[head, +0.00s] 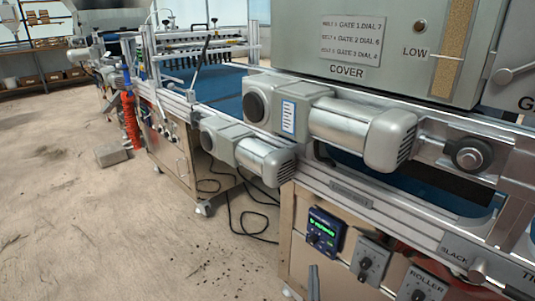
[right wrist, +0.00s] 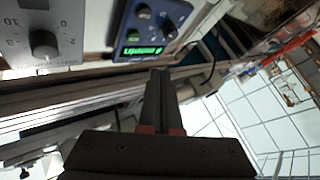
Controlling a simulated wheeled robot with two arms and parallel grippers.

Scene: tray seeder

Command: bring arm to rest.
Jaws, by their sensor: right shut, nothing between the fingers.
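My right gripper (head: 313,282) shows only as a narrow grey tip at the bottom edge of the head view, in front of the seeder's lower panel. In the right wrist view my right gripper (right wrist: 159,75) has its two dark fingers together, with nothing between them. The fingertips are near a blue control box (right wrist: 152,30) with a lit green display; I cannot tell if they touch anything. The same blue box (head: 324,233) shows just above the gripper in the head view. My left gripper is not in view.
Grey dial boxes (head: 370,260) sit right of the blue box. Two motors (head: 362,130) stick out from the seeder's side above. A black cable (head: 240,222) and a grey block (head: 111,155) lie on the floor. The floor at left is mostly clear.

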